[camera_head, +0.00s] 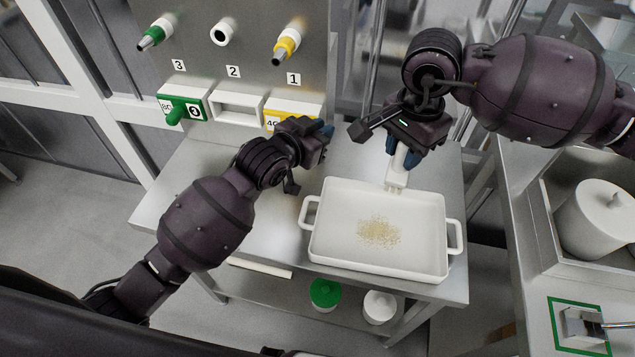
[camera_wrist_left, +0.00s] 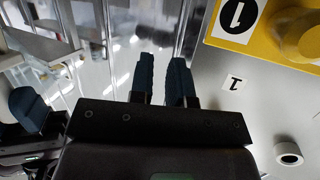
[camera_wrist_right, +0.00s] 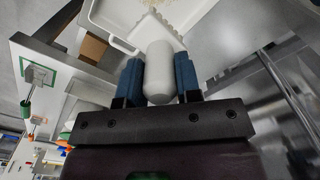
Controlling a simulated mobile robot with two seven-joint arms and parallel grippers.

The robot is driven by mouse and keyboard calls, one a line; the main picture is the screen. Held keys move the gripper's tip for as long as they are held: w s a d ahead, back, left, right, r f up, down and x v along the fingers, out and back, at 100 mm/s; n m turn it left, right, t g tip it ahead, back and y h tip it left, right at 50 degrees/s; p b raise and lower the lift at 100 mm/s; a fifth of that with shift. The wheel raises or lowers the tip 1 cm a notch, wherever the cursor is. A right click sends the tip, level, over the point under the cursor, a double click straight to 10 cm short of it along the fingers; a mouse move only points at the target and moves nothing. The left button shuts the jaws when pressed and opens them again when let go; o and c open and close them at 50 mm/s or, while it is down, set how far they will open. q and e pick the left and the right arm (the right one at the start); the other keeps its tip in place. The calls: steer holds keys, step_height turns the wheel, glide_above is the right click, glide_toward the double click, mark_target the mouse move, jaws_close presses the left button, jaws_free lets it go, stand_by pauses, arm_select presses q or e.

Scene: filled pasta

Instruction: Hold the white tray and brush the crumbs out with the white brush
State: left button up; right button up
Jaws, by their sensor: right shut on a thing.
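The white tray (camera_head: 335,245) with two side handles sits on the steel table. A patch of tan crumbs (camera_head: 378,232) lies around the middle of its floor. My right gripper (camera_head: 403,150) is shut on the handle of the white brush (camera_head: 398,176), above the tray's far edge. The brush points down; I cannot tell whether it touches the tray. The right wrist view shows the handle (camera_wrist_right: 159,70) between the fingers. My left gripper (camera_head: 322,135) is empty, left of and beyond the tray, near the panel. Its fingers (camera_wrist_left: 166,80) are a little apart.
A steel panel stands behind the table, with a green holder (camera_head: 186,103), a white holder (camera_head: 237,108) and a yellow holder (camera_head: 292,110). A green-lidded jar (camera_head: 325,293) and a white-lidded jar (camera_head: 379,306) stand on the lower shelf. The table left of the tray is clear.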

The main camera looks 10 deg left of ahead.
arm_select(q)
steer(key=w+d+r+g, duration=0.1)
steer(key=d+g, duration=0.2)
steer(key=d, duration=0.2)
steer(key=n+g+y, duration=0.6)
steer(key=g+y, duration=0.1)
steer(key=g, duration=0.3)
glide_toward(317, 216)
steer(key=shift+w+d+f, duration=0.1)
steer(key=shift+w+f, duration=0.05)
steer(key=shift+f, duration=1.7)
steer(key=shift+w+a+f, duration=0.1)
steer(key=shift+w+f, duration=0.05)
steer(key=shift+f, duration=1.7)
steer(key=shift+w+d+f, duration=0.1)
steer(key=shift+w+f, duration=0.1)
steer(key=shift+f, duration=1.65)
jaws_close()
